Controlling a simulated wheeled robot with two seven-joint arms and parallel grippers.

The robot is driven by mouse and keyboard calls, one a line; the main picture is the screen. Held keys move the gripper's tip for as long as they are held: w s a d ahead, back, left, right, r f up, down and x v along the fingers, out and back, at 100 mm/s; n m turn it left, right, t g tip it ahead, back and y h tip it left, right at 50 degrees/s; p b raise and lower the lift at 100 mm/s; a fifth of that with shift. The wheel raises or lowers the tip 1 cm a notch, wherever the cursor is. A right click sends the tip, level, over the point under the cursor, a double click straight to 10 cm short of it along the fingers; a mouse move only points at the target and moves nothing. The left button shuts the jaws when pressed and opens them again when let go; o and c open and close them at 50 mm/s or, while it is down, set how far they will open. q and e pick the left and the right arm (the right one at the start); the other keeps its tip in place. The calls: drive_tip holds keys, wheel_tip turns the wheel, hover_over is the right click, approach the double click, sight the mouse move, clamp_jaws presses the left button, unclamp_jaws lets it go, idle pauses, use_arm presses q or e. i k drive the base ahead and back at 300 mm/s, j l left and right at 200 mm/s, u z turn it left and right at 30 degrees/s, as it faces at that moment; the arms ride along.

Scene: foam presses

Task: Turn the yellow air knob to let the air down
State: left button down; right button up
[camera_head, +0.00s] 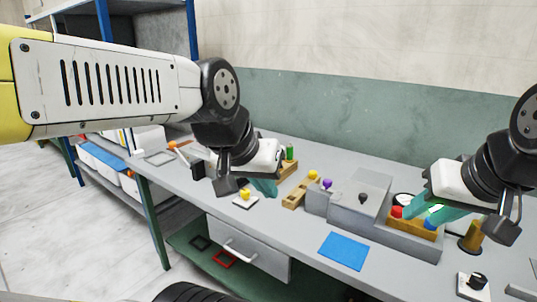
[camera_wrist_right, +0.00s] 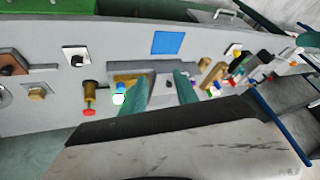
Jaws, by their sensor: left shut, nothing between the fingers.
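The yellow air knob (camera_head: 245,193) sits on a small white plate (camera_head: 242,202) on the grey bench, left of centre in the head view. A yellow piece on a white plate also shows in the right wrist view (camera_wrist_right: 234,50), probably the same knob. My left gripper (camera_head: 264,187), with teal fingers, is shut and empty just right of and behind the knob; whether it touches the knob I cannot tell. The knob itself is in plain sight. My right gripper (camera_wrist_right: 158,100) is open and empty above the wooden tray at the right of the bench.
A grey stepped fixture (camera_head: 375,205) with a black knob stands mid-bench. A wooden block (camera_head: 300,192) is beside it. A wooden tray (camera_head: 412,231) holds coloured pieces. A blue mat (camera_head: 343,250) lies in front. A black knob (camera_head: 477,281) is at front right.

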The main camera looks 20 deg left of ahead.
sight(245, 194)
drive_tip(key=i+j, duration=0.1)
drive_tip(key=j, duration=0.35)
drive_tip(key=i+j, duration=0.1)
drive_tip(key=j, duration=0.35)
drive_tip(key=i+j, duration=0.15)
drive_tip(key=j, duration=0.3)
drive_tip(key=i+j+z, duration=0.1)
drive_tip(key=j, duration=0.35)
drive_tip(key=i+j, duration=0.1)
drive_tip(key=j, duration=0.4)
drive_tip(key=j+z, duration=0.15)
drive_tip(key=z, duration=0.35)
drive_tip(key=k, duration=0.05)
